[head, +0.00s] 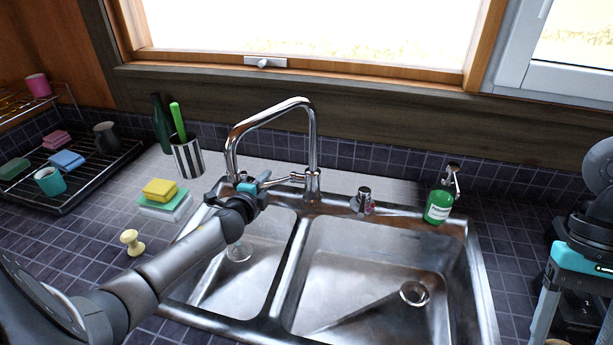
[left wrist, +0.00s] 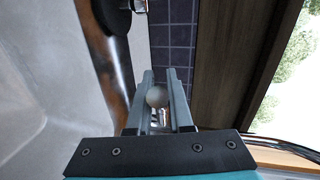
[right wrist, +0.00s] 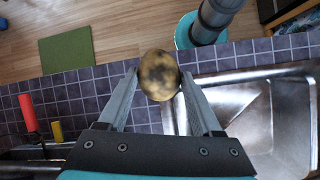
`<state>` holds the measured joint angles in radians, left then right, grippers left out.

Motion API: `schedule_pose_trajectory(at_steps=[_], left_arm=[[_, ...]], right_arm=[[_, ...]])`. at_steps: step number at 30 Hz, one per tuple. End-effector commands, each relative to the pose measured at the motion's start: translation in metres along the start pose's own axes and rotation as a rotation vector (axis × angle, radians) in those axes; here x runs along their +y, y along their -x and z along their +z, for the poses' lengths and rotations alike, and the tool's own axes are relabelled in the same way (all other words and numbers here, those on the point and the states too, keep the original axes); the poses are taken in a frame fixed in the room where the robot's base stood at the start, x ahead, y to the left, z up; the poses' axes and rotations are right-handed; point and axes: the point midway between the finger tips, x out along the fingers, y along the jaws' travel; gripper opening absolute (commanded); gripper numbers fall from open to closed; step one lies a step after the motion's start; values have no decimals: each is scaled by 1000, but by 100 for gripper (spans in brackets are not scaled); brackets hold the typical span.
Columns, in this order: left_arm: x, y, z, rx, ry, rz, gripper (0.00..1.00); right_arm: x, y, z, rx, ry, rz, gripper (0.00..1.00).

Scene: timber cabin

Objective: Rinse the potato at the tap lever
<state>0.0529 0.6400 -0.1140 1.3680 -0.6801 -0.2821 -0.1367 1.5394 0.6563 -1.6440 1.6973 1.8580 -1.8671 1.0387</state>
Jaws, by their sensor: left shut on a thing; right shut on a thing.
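My left gripper (head: 264,184) is shut on the tap lever (head: 290,179), beside the base of the chrome tap (head: 315,135). In the left wrist view the lever's round knob (left wrist: 157,97) sits between the fingers. The spout arches over the left basin (head: 240,275), and I see no water running from it. My right gripper (right wrist: 157,84) is shut on the potato (right wrist: 159,76), which is brown with dark patches. In the head view the right gripper is at the right edge, right of the sink, its fingertips cut off and the potato out of sight.
The right basin (head: 370,265) is empty, with a drain. A green soap bottle (head: 439,204) stands behind its right corner. Left of the sink are a yellow sponge (head: 160,189), a pale knob-like thing (head: 132,243), a striped cup (head: 188,157) and a dish rack (head: 75,185).

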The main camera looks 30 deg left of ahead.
Motion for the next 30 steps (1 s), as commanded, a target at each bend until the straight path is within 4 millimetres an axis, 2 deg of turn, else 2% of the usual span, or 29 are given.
schedule_pose_trajectory(at_steps=[1,3,9,23,24,30], left_arm=[[-6,1,0,-5,-10,14,0],[-8,2,-1,-8,-24,28,0],[-10,2,-1,-16,-60,61,0],[-8,2,-1,-18,-73,70,0],[-8,2,-1,-18,-72,70,23],[-8,2,-1,-19,-72,70,46]], right_arm=[[2,11,5,1,0,0,6],[3,18,9,1,0,0,6],[5,32,16,1,0,0,6],[6,34,17,0,0,0,6],[6,34,17,0,0,0,6],[6,34,17,0,0,0,6]])
